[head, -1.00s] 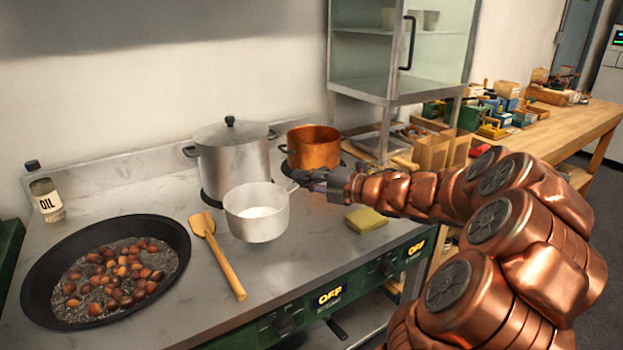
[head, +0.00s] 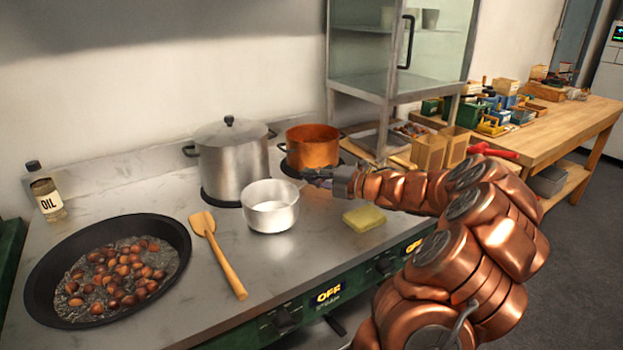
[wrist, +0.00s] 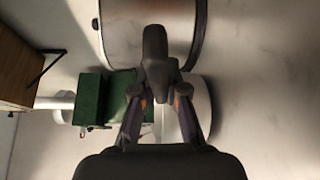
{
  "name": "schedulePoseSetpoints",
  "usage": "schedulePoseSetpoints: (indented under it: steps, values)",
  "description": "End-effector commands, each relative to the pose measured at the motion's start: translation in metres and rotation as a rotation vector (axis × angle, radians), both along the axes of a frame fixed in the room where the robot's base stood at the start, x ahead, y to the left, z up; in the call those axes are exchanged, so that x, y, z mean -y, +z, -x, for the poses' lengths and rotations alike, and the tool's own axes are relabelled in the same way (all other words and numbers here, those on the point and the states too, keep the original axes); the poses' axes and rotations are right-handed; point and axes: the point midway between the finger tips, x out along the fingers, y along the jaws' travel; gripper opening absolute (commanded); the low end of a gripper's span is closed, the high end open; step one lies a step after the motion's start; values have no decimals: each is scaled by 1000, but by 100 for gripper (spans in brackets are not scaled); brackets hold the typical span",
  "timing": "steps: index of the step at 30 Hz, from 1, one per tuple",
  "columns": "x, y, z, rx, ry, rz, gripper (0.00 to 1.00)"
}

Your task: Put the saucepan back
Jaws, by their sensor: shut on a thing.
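The small pale metal saucepan (head: 270,210) is upright in the head view, in front of the big lidded pot. It is at or just above the grey counter; I cannot tell whether its base touches. My gripper (head: 318,178) is to its right, shut on its handle, most of which the fingers hide. In the wrist view my gripper (wrist: 159,95) has its fingers on either side of a dark handle-like shape (wrist: 155,55), and the pan itself is mostly hidden.
The lidded steel pot (head: 230,165) and copper pot (head: 313,148) stand close behind. A yellow sponge (head: 364,218) is at right. Counter in front of the saucepan is clear.

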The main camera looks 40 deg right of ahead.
Motion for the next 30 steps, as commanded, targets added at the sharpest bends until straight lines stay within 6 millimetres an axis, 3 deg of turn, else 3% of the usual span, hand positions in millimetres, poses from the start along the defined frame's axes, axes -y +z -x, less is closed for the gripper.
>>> schedulePoseSetpoints:
  steps: [16,17,24,30]
  values:
    - [0,-11,0,1,0,-2,0]
    - [0,-11,0,1,1,0,13]
    - [0,-10,0,1,0,-1,37]
    - [0,-10,0,1,0,-1,37]
